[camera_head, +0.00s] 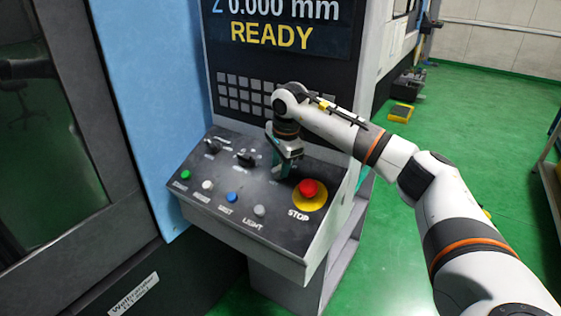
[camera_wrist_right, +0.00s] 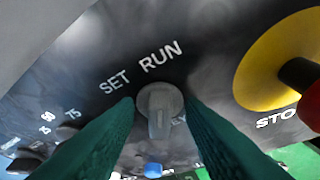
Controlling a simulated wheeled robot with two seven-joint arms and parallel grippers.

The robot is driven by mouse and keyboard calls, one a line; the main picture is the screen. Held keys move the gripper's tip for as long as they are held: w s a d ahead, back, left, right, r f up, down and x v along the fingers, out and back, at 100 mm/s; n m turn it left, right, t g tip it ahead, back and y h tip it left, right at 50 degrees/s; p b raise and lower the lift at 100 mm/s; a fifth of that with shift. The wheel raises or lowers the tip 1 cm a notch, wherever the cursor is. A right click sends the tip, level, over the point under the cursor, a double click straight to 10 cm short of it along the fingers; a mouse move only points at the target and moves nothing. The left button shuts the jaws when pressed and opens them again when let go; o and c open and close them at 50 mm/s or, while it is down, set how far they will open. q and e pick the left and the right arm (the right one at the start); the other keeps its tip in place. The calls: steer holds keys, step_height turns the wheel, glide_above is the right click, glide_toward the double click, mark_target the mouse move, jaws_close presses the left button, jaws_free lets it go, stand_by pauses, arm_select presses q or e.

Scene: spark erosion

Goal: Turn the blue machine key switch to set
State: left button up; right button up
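The blue machine (camera_head: 150,80) has a sloped dark control panel (camera_head: 222,172) below its READY screen. My right gripper (camera_head: 279,174) is low over the panel, left of the STOP button, and hides the key switch in the head view. In the right wrist view the grey key switch (camera_wrist_right: 159,108) sits between the two green fingers of the right gripper (camera_wrist_right: 161,112). The fingers are apart, one on each side, with narrow gaps visible. SET and RUN labels stand above the switch; which one it points to is unclear. My left gripper is not in view.
The red STOP button (camera_head: 309,188) on its yellow collar is close to the right of my gripper. Two black knobs (camera_head: 245,159) and several small push buttons (camera_head: 231,197) are to the left. A keypad (camera_head: 240,92) rises behind.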

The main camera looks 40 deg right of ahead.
steer(key=shift+c, duration=0.6)
jaws_close()
steer(key=shift+r, duration=0.1)
steer(key=shift+w+n+g+p, duration=0.15)
steer(key=shift+n+g+p, duration=0.25)
steer(key=shift+n+p, duration=0.55)
steer(key=n+g, duration=0.1)
steer(key=n, duration=0.1)
steer(key=shift+w+r+n+p, duration=0.1)
steer(key=shift+n+p, duration=0.25)
steer(key=shift+p, duration=0.05)
steer(key=n, duration=0.2)
steer(key=n+g+h+p, duration=0.1)
steer(key=shift+w+a+n, duration=0.15)
steer(key=shift+w+n, duration=0.05)
steer(key=shift+n, duration=0.2)
steer(key=shift+w+a+f+n+g+h, duration=0.15)
steer(key=shift+n+g, duration=0.15)
steer(key=shift+n, duration=0.35)
steer(key=shift+s+d+f+n+g+h, duration=0.15)
steer(key=shift+n+g, duration=0.15)
steer(key=shift+n, duration=0.35)
steer(key=shift+w+a, duration=0.1)
